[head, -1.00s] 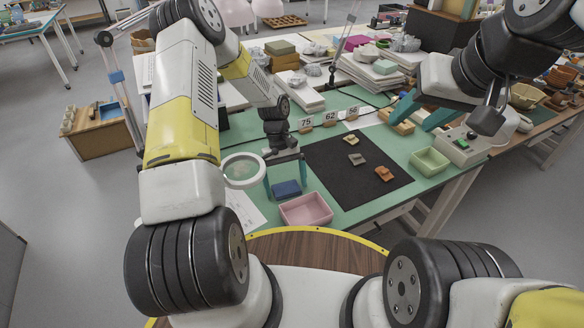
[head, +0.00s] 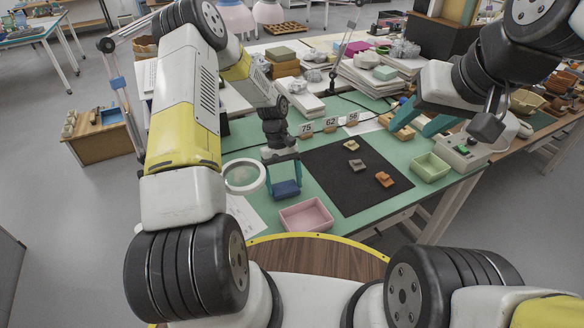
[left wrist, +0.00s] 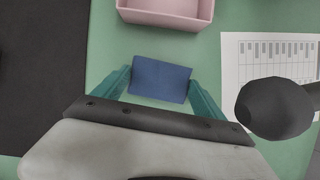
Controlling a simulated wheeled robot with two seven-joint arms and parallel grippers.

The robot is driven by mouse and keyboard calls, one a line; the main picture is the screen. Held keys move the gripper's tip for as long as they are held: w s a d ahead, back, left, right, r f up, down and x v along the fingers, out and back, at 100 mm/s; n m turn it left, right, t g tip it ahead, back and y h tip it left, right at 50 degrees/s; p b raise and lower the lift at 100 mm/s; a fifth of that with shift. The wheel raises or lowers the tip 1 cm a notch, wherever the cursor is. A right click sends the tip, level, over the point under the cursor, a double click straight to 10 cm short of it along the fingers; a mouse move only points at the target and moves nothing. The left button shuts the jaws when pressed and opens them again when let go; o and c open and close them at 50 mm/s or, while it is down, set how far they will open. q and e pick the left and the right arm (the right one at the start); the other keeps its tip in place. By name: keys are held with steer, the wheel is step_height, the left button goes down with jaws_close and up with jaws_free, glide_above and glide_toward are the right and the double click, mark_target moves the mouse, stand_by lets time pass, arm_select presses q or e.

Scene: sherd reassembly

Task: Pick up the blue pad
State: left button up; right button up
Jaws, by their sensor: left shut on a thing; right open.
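The blue pad (head: 286,188) is a small dark blue block on the green table, just behind the pink tray in the head view. My left gripper (head: 285,180) points down over it, with its teal fingers shut on the pad's two sides. In the left wrist view the blue pad (left wrist: 160,79) lies between the fingertips (left wrist: 160,84). I cannot tell whether the pad is clear of the table. My right gripper (head: 418,118) is open and empty over the table's right part.
A pink tray (head: 306,214) stands close to the pad. A magnifier ring (head: 245,176) is to its left. A black mat (head: 345,195) with several sherds lies to the right, and a green tray (head: 431,167) stands beyond it. Number tags (head: 330,121) stand behind the mat.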

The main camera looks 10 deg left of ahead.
arm_select(q)
steer(key=w+a, duration=0.1)
steer(key=w, duration=0.1)
steer(key=w+a, duration=0.1)
steer(key=w, duration=0.1)
steer(key=w+a+r, duration=0.1)
steer(key=w, duration=0.1)
step_height(320, 180, up, 13)
steer(key=shift+s, duration=0.25)
steer(key=shift+f, duration=0.1)
steer(key=o, duration=0.6)
steer(key=c, duration=0.4)
steer(key=shift+c, duration=0.2)
